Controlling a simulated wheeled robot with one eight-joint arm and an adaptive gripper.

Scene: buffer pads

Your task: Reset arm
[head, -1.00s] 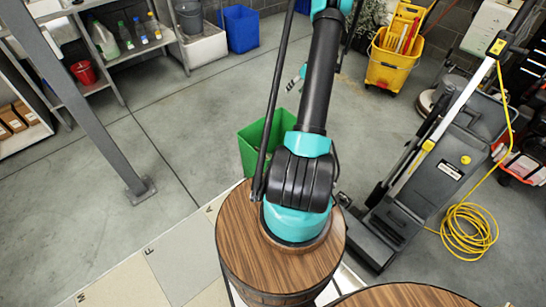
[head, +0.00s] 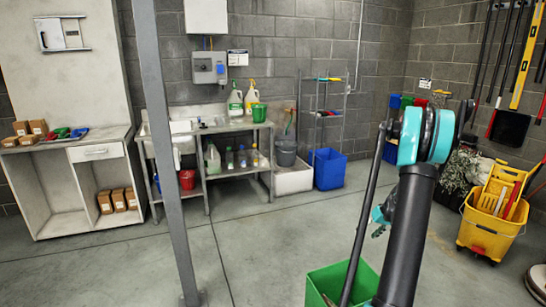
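My arm rises through the right half of the head view, with black links and teal joints. My gripper (head: 378,231) shows only as a small dark shape beside the arm, above the green bin (head: 320,285). The arm hides much of it, and I cannot see whether its fingers are open or hold anything. Flat red, green and blue items (head: 66,133) lie on the counter at the left; they are too small to identify for certain.
A grey post (head: 166,150) stands at left of centre. A sink bench (head: 208,137) with bottles is against the back wall. A blue bin (head: 327,169) stands beside it, and a yellow mop bucket (head: 490,225) at the right. Floor in the middle is clear.

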